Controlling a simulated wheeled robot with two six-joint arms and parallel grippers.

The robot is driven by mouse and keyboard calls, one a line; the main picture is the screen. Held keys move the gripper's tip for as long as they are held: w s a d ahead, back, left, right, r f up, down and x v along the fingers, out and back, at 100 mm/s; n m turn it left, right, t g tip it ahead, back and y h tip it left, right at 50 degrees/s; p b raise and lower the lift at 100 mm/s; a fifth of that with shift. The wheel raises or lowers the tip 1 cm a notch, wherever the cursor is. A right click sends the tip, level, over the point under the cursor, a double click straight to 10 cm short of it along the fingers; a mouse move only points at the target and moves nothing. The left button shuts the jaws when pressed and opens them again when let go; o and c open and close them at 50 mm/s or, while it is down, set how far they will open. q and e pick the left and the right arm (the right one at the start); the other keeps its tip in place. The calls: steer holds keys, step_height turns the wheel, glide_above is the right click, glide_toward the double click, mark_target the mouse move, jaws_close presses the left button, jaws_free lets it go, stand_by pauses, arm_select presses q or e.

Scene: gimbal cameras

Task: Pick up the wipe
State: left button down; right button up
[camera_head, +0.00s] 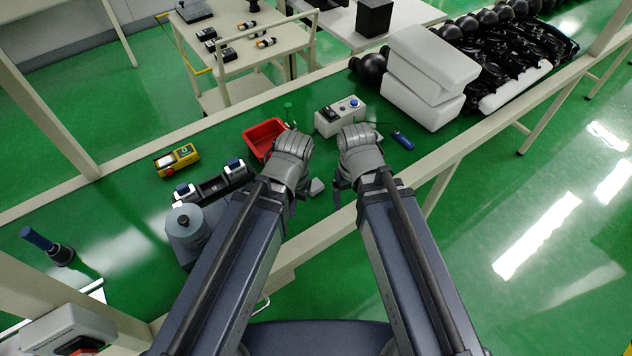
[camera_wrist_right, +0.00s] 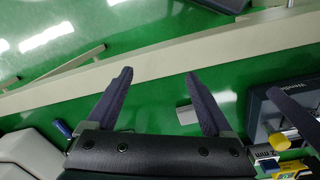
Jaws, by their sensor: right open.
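A small flat light-grey piece, probably the wipe (camera_head: 317,186), lies on the green bench top between my two forearms. A matching grey rectangle, probably the same wipe (camera_wrist_right: 187,114), shows in the right wrist view beside one finger's inner side. My right gripper (camera_wrist_right: 158,76) has its two dark fingers wide apart with nothing held between them. In the head view the right gripper (camera_head: 345,180) is above the bench, to the right of the wipe, its fingers mostly hidden by the wrist. My left gripper (camera_head: 290,180) is left of the wipe; its fingers are largely hidden.
A red tray (camera_head: 262,133) stands just beyond the left gripper. A light-grey box with a blue button (camera_head: 340,115) stands beyond both. A blue-handled tool (camera_head: 403,140) lies to the right. White blocks (camera_head: 428,75) are stacked farther right. A pale rail (camera_head: 300,240) edges the near side.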

steer(key=w+d+r, duration=0.1)
steer(key=w+d, duration=0.3)
steer(key=n, duration=2.1)
glide_toward(314, 184)
steer(key=shift+s+d+f+y+p, duration=0.1)
steer(key=shift+d+f+y+p, duration=0.1)
steer(key=shift+d, duration=0.3)
steer(key=shift+s+d+f+y+p, duration=0.1)
steer(key=shift+d+f+p, duration=0.1)
steer(key=shift+d, duration=0.3)
steer(key=shift+w+a+n, duration=0.1)
steer(key=shift+a+n, duration=0.5)
steer(key=shift+n, duration=0.4)
arm_select(q)
steer(key=shift+f+b, duration=0.8)
steer(key=shift+b, duration=0.55)
arm_select(e)
steer(key=shift+f, duration=1.3)
arm_select(q)
steer(key=shift+f, duration=0.1)
arm_select(e)
steer(key=shift+f, duration=0.15)
arm_select(q)
step_height(314, 184, down, 5)
steer(key=b, duration=0.5)
arm_select(e)
step_height(314, 184, down, 5)
steer(key=shift+w+a+f, duration=0.1)
